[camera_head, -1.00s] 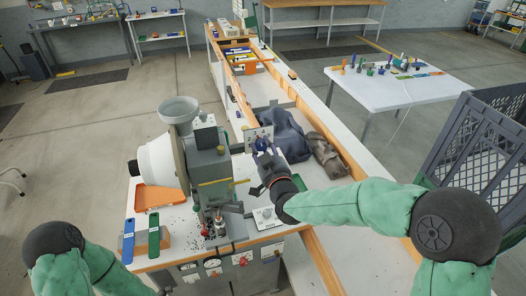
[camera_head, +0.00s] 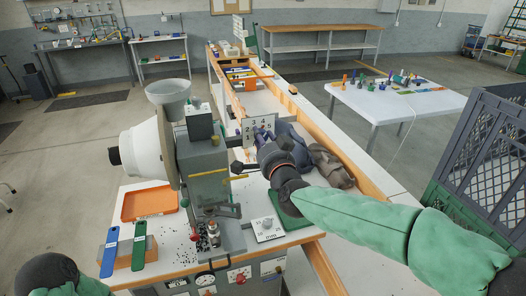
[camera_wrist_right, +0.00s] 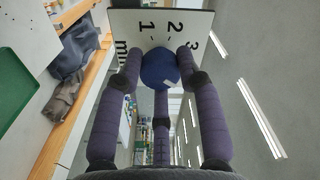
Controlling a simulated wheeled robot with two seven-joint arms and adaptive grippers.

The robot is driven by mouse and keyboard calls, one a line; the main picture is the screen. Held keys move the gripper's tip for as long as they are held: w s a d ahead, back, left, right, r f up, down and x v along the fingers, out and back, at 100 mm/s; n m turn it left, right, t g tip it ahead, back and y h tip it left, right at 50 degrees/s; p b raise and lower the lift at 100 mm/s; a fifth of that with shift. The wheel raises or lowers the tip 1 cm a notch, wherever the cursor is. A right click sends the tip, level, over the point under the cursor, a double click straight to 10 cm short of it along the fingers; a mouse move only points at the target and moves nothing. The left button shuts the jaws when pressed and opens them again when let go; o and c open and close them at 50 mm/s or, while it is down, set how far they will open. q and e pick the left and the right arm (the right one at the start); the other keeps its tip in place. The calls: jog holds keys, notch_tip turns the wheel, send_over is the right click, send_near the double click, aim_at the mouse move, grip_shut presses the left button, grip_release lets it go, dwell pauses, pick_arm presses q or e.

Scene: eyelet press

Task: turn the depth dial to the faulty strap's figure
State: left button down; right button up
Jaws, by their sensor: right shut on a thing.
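The depth dial has a white plate (camera_head: 247,126) with black figures, standing up beside the press in the head view. In the wrist view its plate (camera_wrist_right: 125,22) shows 1, 2, part of a 3 and "mm". Its round blue knob (camera_wrist_right: 160,66) has a small white mark near its lower right edge. My right gripper (camera_head: 264,138) is at the dial; its purple fingers (camera_wrist_right: 160,85) are closed around the knob. In the head view the fingers mostly hide the knob. I cannot tell which strap is faulty.
The green press (camera_head: 208,160) with its white wheel stands left of the dial. A blue tool (camera_head: 110,250), a green tool (camera_head: 139,247) and an orange tray (camera_head: 150,203) lie at left. Dark bags (camera_head: 325,165) lie behind my right wrist.

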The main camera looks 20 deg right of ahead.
jog(key=shift+a+f+m+b, duration=0.1)
jog(key=shift+f+m+b, duration=0.1)
jog(key=shift+m+b, duration=1.35)
jog(key=shift+a+f+m+b, duration=0.1)
jog(key=shift+f+m+b, duration=0.05)
jog(key=shift+m+b, duration=1.35)
jog(key=shift+m, duration=0.35)
jog(key=o, duration=1.1)
jog(key=shift+o, duration=0.2)
jog(key=shift+r, duration=0.2)
